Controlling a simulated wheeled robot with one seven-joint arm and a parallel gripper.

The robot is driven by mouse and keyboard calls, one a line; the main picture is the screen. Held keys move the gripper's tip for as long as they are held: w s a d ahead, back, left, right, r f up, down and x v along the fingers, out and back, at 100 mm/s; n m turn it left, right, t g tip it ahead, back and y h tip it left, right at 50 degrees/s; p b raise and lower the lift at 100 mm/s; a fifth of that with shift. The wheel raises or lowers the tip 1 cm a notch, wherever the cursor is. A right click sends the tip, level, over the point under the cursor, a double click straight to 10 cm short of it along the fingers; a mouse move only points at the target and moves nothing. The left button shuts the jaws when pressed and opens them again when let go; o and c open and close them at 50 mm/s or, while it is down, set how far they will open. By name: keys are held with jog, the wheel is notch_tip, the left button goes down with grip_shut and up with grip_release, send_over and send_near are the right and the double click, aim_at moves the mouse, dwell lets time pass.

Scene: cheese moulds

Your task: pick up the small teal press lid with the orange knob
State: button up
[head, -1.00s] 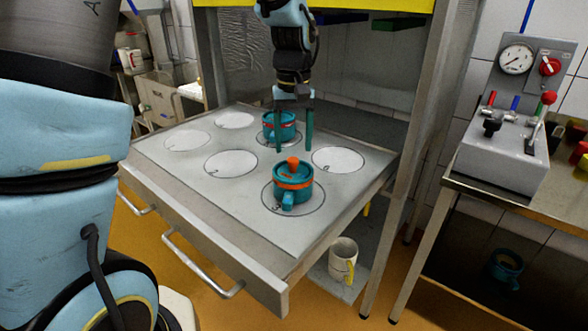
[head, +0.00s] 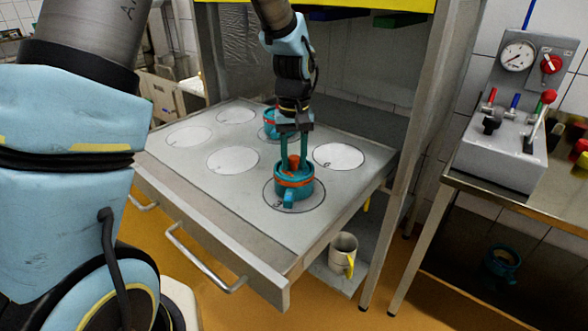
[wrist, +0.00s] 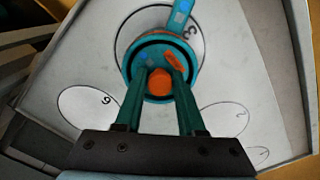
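The small teal press lid with the orange knob (head: 293,161) sits on a teal cheese mould (head: 293,185) with an orange band and a teal handle, in the circle marked 3. My gripper (head: 294,157) points down from above, one finger on each side of the knob. In the wrist view the orange knob (wrist: 159,82) fills the gap between the fingertips, so the gripper looks shut on it. The lid still rests on the mould; I see no gap under it. The fingers hide part of the lid.
A second teal mould (head: 271,124) stands behind, partly hidden by my gripper. The grey drawer top (head: 225,195) has several empty white circles. A cream mug (head: 343,254) is on a shelf below. A side bench (head: 540,195) with a gauge panel is at right.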

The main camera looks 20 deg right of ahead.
grip_shut()
jog(key=shift+r, duration=0.1)
dwell(0.4)
